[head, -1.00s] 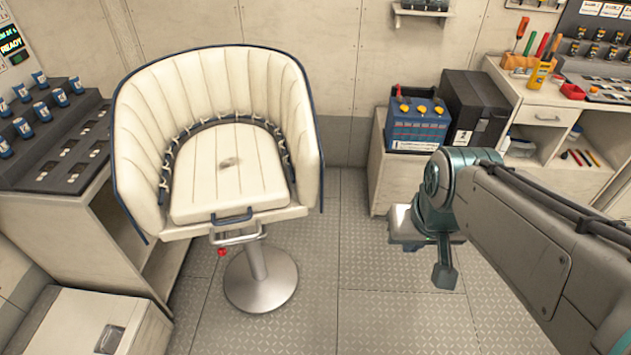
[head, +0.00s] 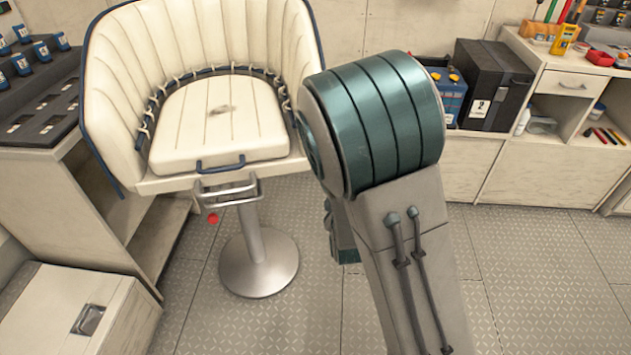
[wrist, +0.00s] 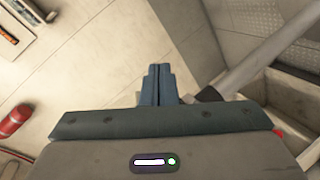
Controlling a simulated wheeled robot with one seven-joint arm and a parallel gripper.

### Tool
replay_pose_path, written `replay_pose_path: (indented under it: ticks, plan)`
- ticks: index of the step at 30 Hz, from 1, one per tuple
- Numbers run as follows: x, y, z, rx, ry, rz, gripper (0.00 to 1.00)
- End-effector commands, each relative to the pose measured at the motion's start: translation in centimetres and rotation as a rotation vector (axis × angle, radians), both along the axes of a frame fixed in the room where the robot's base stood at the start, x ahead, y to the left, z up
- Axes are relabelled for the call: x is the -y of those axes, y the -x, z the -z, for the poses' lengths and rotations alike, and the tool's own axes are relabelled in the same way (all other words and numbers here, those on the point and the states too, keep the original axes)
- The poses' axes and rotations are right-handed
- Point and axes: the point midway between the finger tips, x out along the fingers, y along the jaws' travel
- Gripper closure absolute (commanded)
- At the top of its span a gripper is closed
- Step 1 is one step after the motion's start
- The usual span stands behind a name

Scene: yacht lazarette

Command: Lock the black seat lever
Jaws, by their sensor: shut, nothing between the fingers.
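The cream seat (head: 225,125) stands on a metal pedestal (head: 258,262) left of my arm in the head view. A red knob (head: 212,218) shows below its front edge. I cannot make out a black lever in the head view. In the wrist view, a short black piece (wrist: 208,95) lies just right of my fingers, at the end of a grey bar; it may be the lever. My gripper (wrist: 159,68) is shut and empty, and looks apart from that piece, though depth is unclear. In the head view my arm mostly hides the gripper.
A dark blue handle (head: 221,165) and a chrome bracket (head: 230,193) are at the seat front. A cream box (head: 75,310) stands lower left, a counter (head: 40,145) left. Cabinets line the right wall. Patterned floor (head: 540,270) is clear at right. A red cylinder (wrist: 15,121) shows in the wrist view.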

Motion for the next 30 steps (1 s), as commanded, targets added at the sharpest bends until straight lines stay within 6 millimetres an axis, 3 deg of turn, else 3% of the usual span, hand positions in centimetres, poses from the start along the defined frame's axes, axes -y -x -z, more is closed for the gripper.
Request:
replay_pose_path:
  ticks: [1,3,12,30]
  plan:
    - [-0.9,0.0,2.4,0.063,0.081,-0.043,1.0]
    - [-1.9,0.1,3.3,0.166,0.187,-0.091,1.0]
    - [-5.7,1.8,4.4,0.51,0.51,-0.245,1.0]
    - [-6.5,1.9,4.1,0.579,0.559,-0.268,1.0]
